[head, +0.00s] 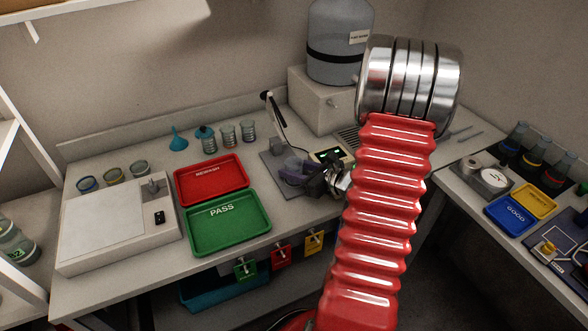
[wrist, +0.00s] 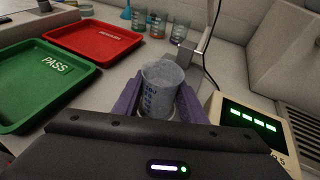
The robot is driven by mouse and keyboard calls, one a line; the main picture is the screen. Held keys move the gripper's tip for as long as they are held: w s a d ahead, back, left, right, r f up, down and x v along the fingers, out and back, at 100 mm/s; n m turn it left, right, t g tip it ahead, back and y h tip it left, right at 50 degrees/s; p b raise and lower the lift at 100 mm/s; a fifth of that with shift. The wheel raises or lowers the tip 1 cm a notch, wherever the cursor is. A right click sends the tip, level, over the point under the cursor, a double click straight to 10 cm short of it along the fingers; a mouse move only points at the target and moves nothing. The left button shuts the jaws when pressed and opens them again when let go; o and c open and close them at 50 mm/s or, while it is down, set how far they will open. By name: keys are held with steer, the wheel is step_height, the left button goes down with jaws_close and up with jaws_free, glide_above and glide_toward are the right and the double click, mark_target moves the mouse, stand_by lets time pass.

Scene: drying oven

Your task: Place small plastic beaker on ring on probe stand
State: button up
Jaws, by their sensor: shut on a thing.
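The small plastic beaker (wrist: 160,85) is translucent with blue markings and upright in the wrist view. My gripper (wrist: 158,105) is shut on it, with a purple finger on each side. In the head view, my gripper (head: 300,178) is low over the grey base of the probe stand (head: 272,155), and the beaker shows only faintly. The stand's slanted arm and dark cable rise behind the gripper. In the wrist view, the probe stand (wrist: 208,40) is just behind and right of the beaker. I cannot make out the ring; the beaker or fingers may hide it.
A green PASS tray (head: 230,235) and a red tray (head: 210,172) lie left of the gripper. A meter with a lit display (wrist: 245,118) is close on the right. Several glass beakers (head: 228,135) stand behind, and a water container (head: 338,45) at the back.

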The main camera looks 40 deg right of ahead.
steer(key=shift+f, duration=0.1)
steer(key=o, duration=1.2)
steer(key=v, duration=1.2)
